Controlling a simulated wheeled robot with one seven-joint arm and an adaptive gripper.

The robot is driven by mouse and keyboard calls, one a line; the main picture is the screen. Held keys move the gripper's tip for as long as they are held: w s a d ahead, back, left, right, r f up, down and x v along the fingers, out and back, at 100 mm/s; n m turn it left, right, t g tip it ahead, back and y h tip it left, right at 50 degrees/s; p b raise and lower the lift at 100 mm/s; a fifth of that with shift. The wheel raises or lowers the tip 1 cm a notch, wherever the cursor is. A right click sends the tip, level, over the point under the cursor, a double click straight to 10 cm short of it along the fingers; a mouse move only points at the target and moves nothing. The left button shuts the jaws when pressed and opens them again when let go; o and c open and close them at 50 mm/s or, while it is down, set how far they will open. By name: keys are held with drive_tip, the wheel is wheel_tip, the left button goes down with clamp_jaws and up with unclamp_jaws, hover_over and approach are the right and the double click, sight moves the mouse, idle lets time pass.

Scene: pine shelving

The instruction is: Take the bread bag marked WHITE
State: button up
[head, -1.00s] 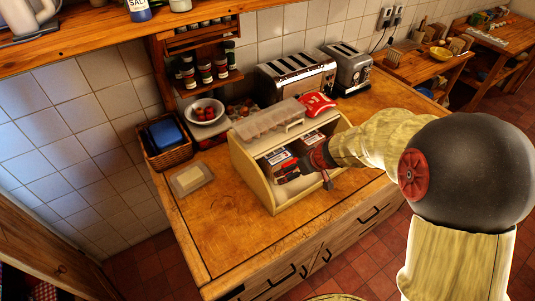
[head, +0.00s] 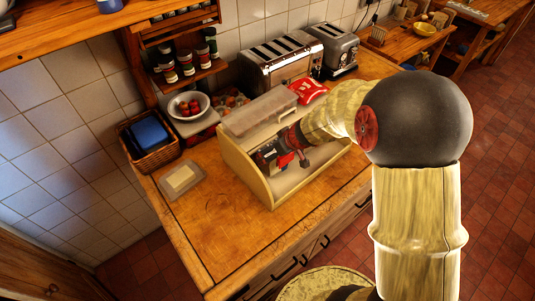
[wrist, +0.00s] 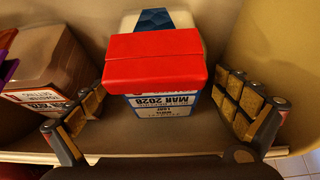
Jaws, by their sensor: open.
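A pale bread bin (head: 262,187) stands open at the front on the counter. My gripper (head: 278,153) reaches inside it. In the wrist view my gripper (wrist: 165,105) is open, with a padded finger on each side of a bag (wrist: 155,72). This bag has a broad red band, a blue-and-white top and a label reading "MAR 2028" upside down; smaller print is too small to read surely, so I cannot confirm WHITE. The fingers look apart from it. A second bag (wrist: 42,68), brownish with a white label, lies to the left, outside the fingers. My arm hides much of the bin's inside.
On the counter are a butter dish (head: 182,180), a wicker basket (head: 150,148), a fruit bowl (head: 188,107), a red packet (head: 308,92) and two toasters (head: 286,60). The counter front is clear.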

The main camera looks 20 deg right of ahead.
drive_tip(key=x, duration=0.3)
drive_tip(key=shift+f, duration=0.3)
drive_tip(key=shift+c, duration=1.2)
drive_tip(key=c, duration=1.3)
drive_tip(key=shift+r, duration=0.1)
